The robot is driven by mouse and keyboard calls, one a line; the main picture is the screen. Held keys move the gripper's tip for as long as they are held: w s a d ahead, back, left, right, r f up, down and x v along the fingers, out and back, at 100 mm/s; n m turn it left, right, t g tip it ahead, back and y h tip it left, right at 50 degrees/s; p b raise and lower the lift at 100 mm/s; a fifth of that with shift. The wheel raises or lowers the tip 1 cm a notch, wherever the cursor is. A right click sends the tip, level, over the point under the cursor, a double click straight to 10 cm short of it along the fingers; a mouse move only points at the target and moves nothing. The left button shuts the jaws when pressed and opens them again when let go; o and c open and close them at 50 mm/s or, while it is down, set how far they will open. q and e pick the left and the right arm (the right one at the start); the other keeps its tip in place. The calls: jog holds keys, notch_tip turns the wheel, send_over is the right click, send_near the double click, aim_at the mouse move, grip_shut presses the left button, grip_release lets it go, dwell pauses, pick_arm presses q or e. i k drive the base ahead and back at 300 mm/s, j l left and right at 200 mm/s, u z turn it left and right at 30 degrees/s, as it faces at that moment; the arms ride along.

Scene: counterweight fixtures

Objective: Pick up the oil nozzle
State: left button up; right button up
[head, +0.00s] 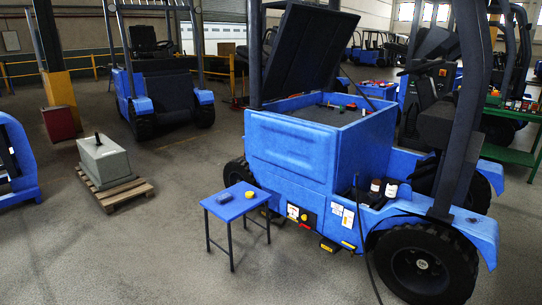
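No clearly recognisable oil nozzle shows in the head view. A thin black hose (368,262) curves over the side of the blue forklift (290,150) and hangs to the floor in front of its black wheel. A small dark upright piece (357,188) stands on the forklift's side ledge, beside two small jars (391,189); I cannot tell whether it is the nozzle. Neither of my grippers is in view.
A grey counterweight (104,160) sits on a wooden pallet (122,192) at left. The forklift's hood (312,50) is raised. Front-left floor is clear.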

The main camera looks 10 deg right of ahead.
aim_at(353, 185)
jog(key=i+l+z, duration=0.2)
jog(key=i+z, duration=0.95)
jog(key=z, duration=0.15)
jog(key=i+l+u, duration=0.3)
jog(key=i+u, duration=0.2)
jog(key=i+l+u, duration=0.5)
jog(key=i+l, duration=0.05)
jog(key=i, duration=0.05)
